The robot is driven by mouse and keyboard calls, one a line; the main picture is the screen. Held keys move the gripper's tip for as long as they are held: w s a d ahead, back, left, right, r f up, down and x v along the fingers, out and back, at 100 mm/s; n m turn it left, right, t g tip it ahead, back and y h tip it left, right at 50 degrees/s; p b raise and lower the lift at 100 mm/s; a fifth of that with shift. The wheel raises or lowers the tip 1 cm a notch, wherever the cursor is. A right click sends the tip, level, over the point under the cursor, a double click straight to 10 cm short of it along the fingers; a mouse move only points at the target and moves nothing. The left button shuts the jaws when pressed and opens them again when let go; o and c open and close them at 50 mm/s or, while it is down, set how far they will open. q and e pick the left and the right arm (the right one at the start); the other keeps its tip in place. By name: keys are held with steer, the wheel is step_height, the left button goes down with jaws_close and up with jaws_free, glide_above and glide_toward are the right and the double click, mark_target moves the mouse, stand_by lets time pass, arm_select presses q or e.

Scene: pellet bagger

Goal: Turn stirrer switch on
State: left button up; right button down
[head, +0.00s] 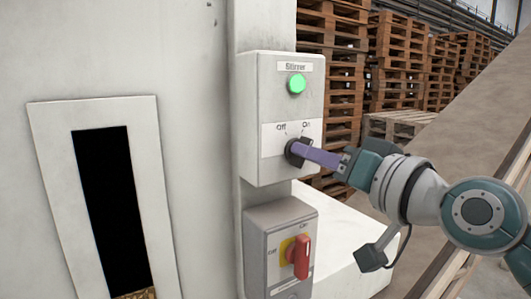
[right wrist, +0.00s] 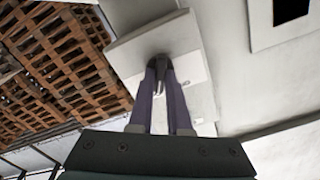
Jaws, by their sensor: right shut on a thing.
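The stirrer box (head: 255,120) is a pale grey box on the machine column, labelled "Stirrer". Its green lamp (head: 297,83) is lit bright. Below the lamp is the black rotary stirrer switch (head: 293,151), between "Off" and "On" marks; my fingers cover part of it, so its pointer is hard to read. My right gripper (head: 304,152) reaches in from the right, its purple fingers shut on the switch knob. In the right wrist view the fingers (right wrist: 161,85) close around the dark knob (right wrist: 160,66) on the box face. My left gripper is not in view.
A second box (head: 258,250) with a red rotary handle (head: 300,257) on a yellow plate sits just below. A white panel with a dark slot (head: 110,210) is at left. Wooden pallets (head: 395,60) stand behind, and a sloped beige surface (head: 460,100) is at right.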

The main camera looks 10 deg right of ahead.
stand_by(0.6)
steer(key=c, duration=0.9)
jaws_free()
steer(key=shift+o, duration=0.2)
steer(key=b+v, duration=0.2)
steer(key=v, duration=0.8)
steer(key=shift+b, duration=0.4)
